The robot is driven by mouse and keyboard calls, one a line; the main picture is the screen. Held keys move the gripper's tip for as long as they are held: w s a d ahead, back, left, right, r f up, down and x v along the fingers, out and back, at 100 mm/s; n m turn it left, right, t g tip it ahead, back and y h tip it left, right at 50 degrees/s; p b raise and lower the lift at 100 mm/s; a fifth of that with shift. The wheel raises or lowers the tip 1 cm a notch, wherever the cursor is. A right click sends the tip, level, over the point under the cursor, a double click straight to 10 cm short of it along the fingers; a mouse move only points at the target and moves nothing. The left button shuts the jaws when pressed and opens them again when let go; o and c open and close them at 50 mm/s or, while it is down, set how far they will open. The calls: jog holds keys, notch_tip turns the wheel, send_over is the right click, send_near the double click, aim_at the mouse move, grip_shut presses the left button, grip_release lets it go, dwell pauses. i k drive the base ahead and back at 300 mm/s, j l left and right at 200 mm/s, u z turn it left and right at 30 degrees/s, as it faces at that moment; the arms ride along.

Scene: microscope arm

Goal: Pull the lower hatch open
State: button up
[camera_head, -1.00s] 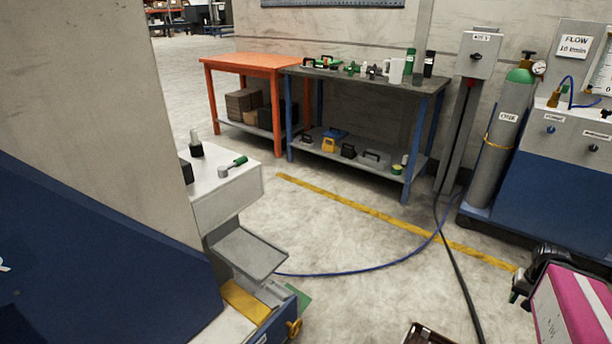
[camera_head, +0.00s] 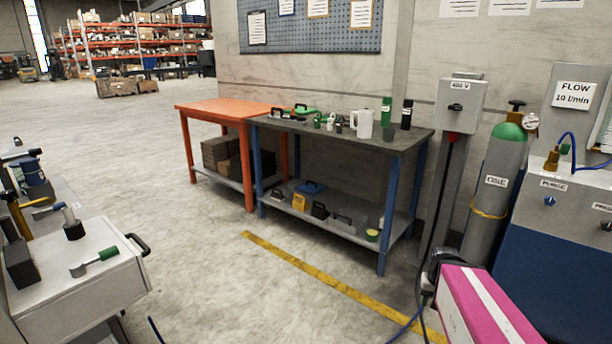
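I cannot make out a lower hatch for certain in this view. At the right stands a grey and blue cabinet (camera_head: 560,265) with a FLOW sign above and small labelled knobs; its lower part is a plain blue face, cut off by the frame. A pink, white-striped and black part (camera_head: 480,305), seemingly of my arm, reaches in at the bottom right in front of the cabinet. My gripper's fingers do not show, so their opening and contact are hidden.
A light grey cart (camera_head: 70,320) with tools and a black handle stands at the lower left. An orange table (camera_head: 225,107) and a dark workbench (camera_head: 345,138) stand behind. A gas cylinder (camera_head: 490,190) is beside the cabinet. The floor (camera_head: 210,290) between is clear.

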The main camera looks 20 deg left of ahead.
aim_at(120, 316)
jog(key=i+u, duration=0.2)
jog(key=u, duration=0.25)
jog(key=i+u, duration=0.2)
jog(key=u, duration=0.25)
jog(key=i+u, duration=0.2)
jog(key=u, duration=0.25)
jog(key=i+l+u, duration=0.2)
jog(key=u, duration=0.25)
jog(key=i+l+u, duration=0.1)
jog(key=i+u, duration=0.15)
jog(key=u, duration=0.25)
jog(key=i+l+u, duration=0.2)
jog(key=u, duration=0.25)
jog(key=i+l+u, duration=0.2)
jog(key=u, duration=0.3)
